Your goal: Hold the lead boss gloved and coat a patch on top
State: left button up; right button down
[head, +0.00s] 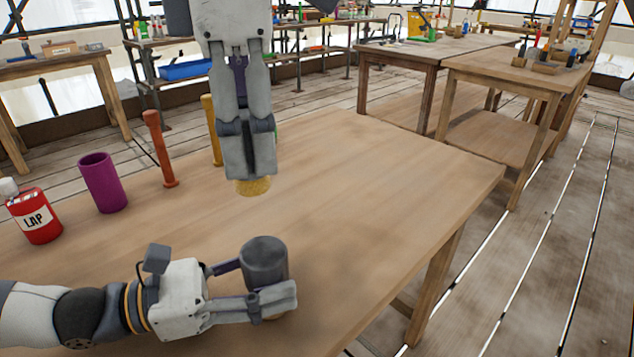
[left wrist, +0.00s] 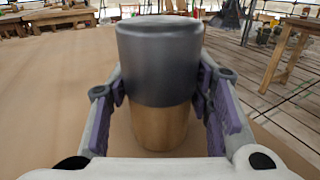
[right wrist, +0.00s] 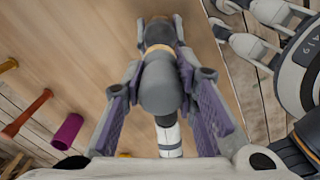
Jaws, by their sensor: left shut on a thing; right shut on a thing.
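The lead boss (head: 264,258) is a dark grey cylinder standing upright near the table's front edge. My left gripper (head: 268,290) is shut around it from the left. In the left wrist view the boss (left wrist: 160,60) has a brown lower part (left wrist: 160,125) between the fingers. My right gripper (head: 248,165) points down and is shut on a tool with a round tan tip (head: 253,187). In the head view the tip appears apart from the boss top.
On the wooden table (head: 400,170) stand a red LAP bottle (head: 38,222), a purple cylinder (head: 102,182), a red-brown post (head: 160,150) and a yellow post (head: 211,130). The table's right part is clear. Other workbenches (head: 520,75) stand behind.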

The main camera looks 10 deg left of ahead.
dwell(0.5)
send_over(265, 248)
jog(key=shift+s+f, duration=0.1)
jog(key=shift+f, duration=3.75)
jog(key=shift+f, duration=0.6)
